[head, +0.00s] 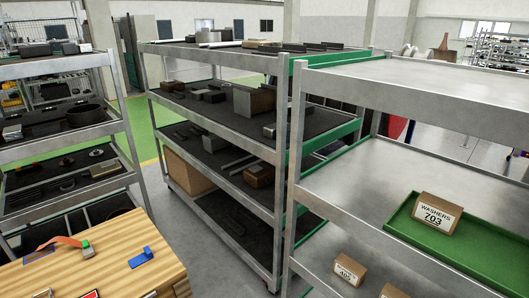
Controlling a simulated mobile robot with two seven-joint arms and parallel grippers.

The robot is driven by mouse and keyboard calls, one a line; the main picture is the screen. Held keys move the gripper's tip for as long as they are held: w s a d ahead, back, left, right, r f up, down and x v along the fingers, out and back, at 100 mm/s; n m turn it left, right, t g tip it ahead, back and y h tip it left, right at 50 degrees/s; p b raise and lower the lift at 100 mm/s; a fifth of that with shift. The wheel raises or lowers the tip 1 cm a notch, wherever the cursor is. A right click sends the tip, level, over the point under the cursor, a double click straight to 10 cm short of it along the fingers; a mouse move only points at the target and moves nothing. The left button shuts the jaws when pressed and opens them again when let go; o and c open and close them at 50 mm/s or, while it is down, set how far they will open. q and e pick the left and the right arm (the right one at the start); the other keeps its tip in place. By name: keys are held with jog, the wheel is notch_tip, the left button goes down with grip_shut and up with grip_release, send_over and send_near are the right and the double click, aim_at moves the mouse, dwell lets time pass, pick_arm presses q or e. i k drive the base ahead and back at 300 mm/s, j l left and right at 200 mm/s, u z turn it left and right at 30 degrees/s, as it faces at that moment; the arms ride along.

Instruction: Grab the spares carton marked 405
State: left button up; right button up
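A small brown carton (349,270) with a white label stands on the lower shelf of the right-hand rack, near its front edge. Its label is small and seems to read 405. Neither of my grippers is in view.
The right-hand metal rack (295,175) has a bare upper shelf and an upright post left of the small carton. A wooden table (120,265) with small parts stands at lower left. Other loaded racks (215,115) stand behind. Grey floor shows between them.

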aim_at(345, 267)
jog(key=k+z, duration=0.1)
jog(key=z, duration=0.3)
jog(key=k+z, duration=0.1)
jog(key=z, duration=0.3)
jog(key=k+z, duration=0.1)
jog(key=z, duration=0.3)
